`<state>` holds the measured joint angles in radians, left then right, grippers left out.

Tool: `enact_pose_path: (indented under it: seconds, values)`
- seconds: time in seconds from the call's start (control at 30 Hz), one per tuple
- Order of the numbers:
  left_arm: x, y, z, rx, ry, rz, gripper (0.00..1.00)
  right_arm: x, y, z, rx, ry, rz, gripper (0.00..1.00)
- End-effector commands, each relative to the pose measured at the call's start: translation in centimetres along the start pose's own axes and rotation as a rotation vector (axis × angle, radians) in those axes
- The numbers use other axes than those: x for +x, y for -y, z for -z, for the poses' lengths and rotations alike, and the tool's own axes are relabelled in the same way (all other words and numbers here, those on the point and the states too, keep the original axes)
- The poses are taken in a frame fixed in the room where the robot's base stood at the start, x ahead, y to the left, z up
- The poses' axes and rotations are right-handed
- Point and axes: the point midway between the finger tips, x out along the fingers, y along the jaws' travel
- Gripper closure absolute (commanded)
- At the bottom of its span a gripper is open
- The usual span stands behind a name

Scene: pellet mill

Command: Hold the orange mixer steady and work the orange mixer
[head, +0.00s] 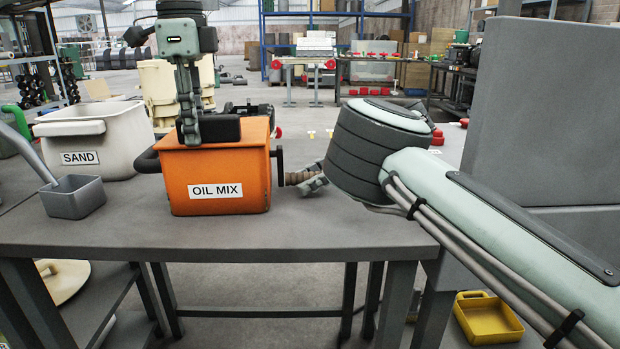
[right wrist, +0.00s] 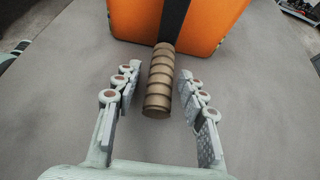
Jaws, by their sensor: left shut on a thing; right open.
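The orange mixer (head: 225,180), a box labelled OIL MIX, stands on the grey table. A dark handle (head: 147,161) is on its left side and a crank with a brown ribbed grip (head: 300,176) on its right. My left gripper (head: 190,136) comes down from above and is shut on the mixer at its top; the exact contact is partly hidden. My right gripper (head: 314,182) is at the crank. In the right wrist view my right gripper (right wrist: 158,75) is open, its fingers on either side of the ribbed grip (right wrist: 159,88) with gaps to both. The orange mixer (right wrist: 205,25) is just ahead.
A white SAND bin (head: 115,128) and a small grey scoop (head: 73,198) stand left of the mixer. The grey tabletop (head: 330,228) is clear in front. A tall grey panel (head: 550,110) rises at the right. A yellow tray (head: 487,318) lies below, right of the table.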

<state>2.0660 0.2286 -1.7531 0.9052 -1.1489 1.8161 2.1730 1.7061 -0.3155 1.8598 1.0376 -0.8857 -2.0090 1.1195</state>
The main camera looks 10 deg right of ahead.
Motion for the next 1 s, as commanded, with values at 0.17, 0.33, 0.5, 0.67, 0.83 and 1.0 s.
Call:
enact_pose_path:
  seconds: [0.17, 0.33, 0.5, 0.67, 0.83, 1.0]
  values:
    - [0.6, -0.1, 0.0, 0.002, 0.005, -0.013, 1.0, 0.0, 0.0, 0.1, 0.0, 0.0, 0.001, 0.59]
    - [0.6, -0.1, 0.0, 0.002, 0.005, -0.013, 1.0, -0.1, 0.0, 0.1, 0.0, 0.0, 0.001, 0.59]
    - [0.6, -0.1, 0.0, 0.002, 0.005, -0.013, 1.0, -2.1, 0.1, 0.0, 0.001, 0.002, 0.006, 0.59]
    - [0.6, -0.1, 0.0, 0.003, 0.005, -0.013, 1.0, -4.5, 0.1, 0.0, -0.001, 0.003, 0.004, 0.59]
    - [0.6, -0.1, 0.0, 0.002, 0.005, -0.013, 1.0, -6.8, 0.1, 0.0, -0.001, 0.002, 0.003, 0.59]
    - [0.6, -0.1, 0.0, 0.003, 0.005, -0.012, 1.0, -7.9, 0.0, 0.0, -0.001, 0.001, 0.001, 0.59]
